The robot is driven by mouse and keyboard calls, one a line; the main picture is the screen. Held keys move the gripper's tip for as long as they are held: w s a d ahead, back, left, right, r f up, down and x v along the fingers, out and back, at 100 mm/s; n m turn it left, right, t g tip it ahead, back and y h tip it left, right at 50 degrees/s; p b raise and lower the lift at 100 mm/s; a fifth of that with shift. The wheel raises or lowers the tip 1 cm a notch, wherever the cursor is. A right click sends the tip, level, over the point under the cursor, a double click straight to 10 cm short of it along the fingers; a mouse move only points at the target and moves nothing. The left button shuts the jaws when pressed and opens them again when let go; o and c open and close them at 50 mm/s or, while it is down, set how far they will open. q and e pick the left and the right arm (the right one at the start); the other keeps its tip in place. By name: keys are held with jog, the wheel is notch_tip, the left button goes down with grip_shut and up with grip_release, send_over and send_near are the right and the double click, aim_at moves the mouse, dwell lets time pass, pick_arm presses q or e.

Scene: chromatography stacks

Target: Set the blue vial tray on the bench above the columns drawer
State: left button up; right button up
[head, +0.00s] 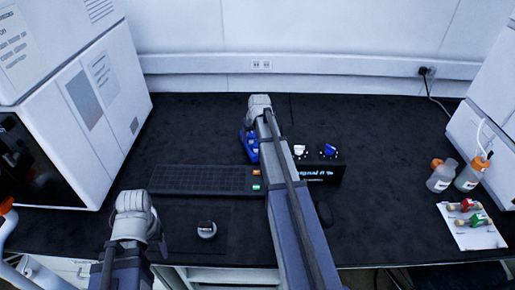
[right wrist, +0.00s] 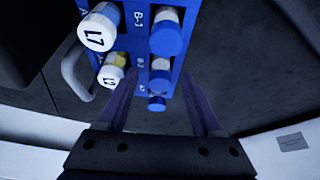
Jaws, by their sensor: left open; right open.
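In the right wrist view the tray (right wrist: 139,45) holds several capped vials, white caps on the left and blue caps on the right. My right gripper (right wrist: 160,100) is open, its two fingers at either side of the tray's near end; I cannot tell whether they touch it. The columns drawer's label is not readable.
Bottles (head: 441,176) and a white sheet (head: 468,228) are at right. The back bench is clear.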

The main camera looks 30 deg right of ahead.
jog(key=shift+c, duration=0.2)
grip_shut()
dwell(0.4)
dwell(0.3)
